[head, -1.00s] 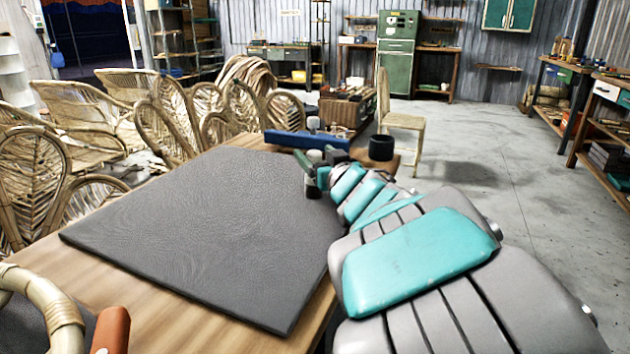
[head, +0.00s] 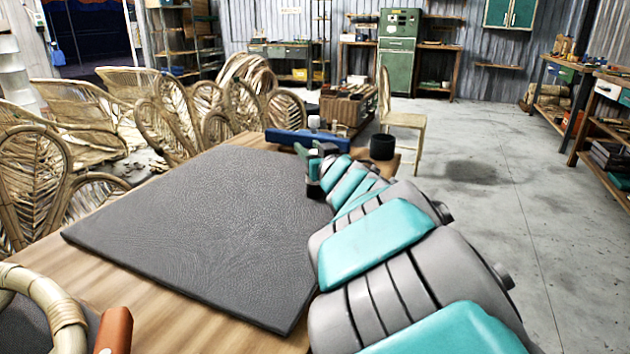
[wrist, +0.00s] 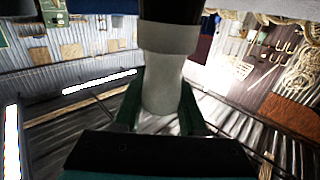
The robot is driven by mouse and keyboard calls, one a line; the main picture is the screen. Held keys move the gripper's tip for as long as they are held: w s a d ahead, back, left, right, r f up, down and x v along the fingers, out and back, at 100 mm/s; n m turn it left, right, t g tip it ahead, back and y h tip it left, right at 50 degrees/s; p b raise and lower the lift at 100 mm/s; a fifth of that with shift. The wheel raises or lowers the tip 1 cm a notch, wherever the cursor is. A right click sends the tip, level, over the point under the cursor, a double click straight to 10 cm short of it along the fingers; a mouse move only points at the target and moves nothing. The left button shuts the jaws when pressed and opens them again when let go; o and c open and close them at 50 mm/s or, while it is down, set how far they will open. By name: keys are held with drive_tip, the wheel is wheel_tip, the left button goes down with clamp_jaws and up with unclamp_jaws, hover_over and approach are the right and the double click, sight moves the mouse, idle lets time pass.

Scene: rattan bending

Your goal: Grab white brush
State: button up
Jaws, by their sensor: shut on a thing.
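My gripper (wrist: 160,115) is in the wrist view with its two green fingers on either side of a white brush (wrist: 163,85). They are shut on its pale, rounded handle. A light grey band and a black end of the brush lie beyond the fingers, at the top of that view. In the head view, my gripper (head: 316,165) is small, at the right edge of the dark mat (head: 200,225). A dark end of the brush (head: 314,188) shows below it. Most of the brush is hidden there by the fingers.
A blue bar (head: 306,140) lies behind my gripper, with a black cup (head: 382,147) to its right. An orange-handled item (head: 114,330) and a rattan hoop (head: 55,310) are at the near left. The mat is clear. Rattan chairs (head: 35,165) stand left.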

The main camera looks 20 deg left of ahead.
clamp_jaws()
drive_tip(key=shift+r, duration=0.1)
idle(0.5)
drive_tip(key=s+d+r, duration=0.5)
drive_tip(key=s+d, duration=0.5)
drive_tip(key=s, duration=0.2)
drive_tip(key=shift+d, duration=0.2)
idle(0.3)
